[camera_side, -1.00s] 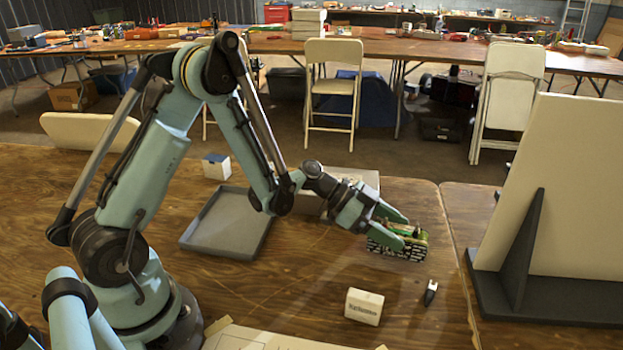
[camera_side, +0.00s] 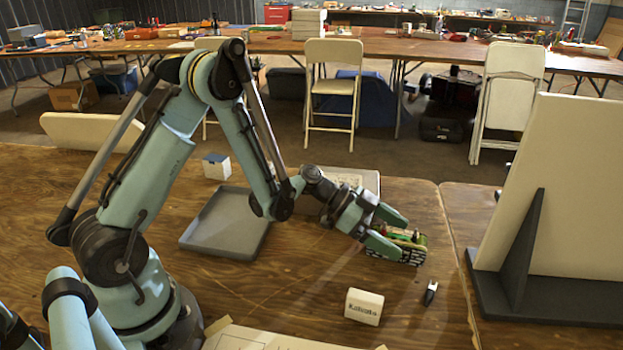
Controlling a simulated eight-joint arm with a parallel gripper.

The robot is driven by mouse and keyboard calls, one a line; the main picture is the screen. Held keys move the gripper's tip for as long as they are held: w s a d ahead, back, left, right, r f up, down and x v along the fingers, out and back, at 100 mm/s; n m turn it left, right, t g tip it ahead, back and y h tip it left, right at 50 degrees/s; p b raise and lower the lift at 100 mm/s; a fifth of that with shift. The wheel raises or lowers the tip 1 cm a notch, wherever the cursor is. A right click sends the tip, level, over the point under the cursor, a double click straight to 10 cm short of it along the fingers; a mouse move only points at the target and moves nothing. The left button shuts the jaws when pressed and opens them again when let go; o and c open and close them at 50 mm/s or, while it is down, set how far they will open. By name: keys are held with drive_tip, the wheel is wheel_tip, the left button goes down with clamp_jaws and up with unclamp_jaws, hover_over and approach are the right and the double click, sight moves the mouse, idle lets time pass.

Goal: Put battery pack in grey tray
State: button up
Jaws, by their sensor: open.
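What looks like the battery pack (camera_side: 411,250), a small block with a green and tan top and a black-and-white patterned side, sits on the wooden table right of my arm. My gripper (camera_side: 402,240) is open at it, tilted downward. One finger is over its far side and the other in front of its near left part, hiding some of it. I cannot tell whether the fingers touch it. The shallow grey tray (camera_side: 207,243) lies flat and empty on the table, left of my gripper, beside my forearm.
A white lettered box (camera_side: 364,307) and a small black-and-white item (camera_side: 430,292) lie in front of the pack. A light grey bin (camera_side: 369,182) stands behind my wrist. A blue-topped white box (camera_side: 216,167) is behind the tray. A propped white panel (camera_side: 560,190) stands at right.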

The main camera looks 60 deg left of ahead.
drive_tip(key=shift+a, duration=0.1)
drive_tip(key=v, duration=1.1)
drive_tip(key=s+r+n+y, duration=0.7)
drive_tip(key=s+n+y, duration=0.3)
drive_tip(key=n, duration=0.1)
drive_tip(key=shift+s+d+y, duration=0.25)
drive_tip(key=shift+y, duration=0.05)
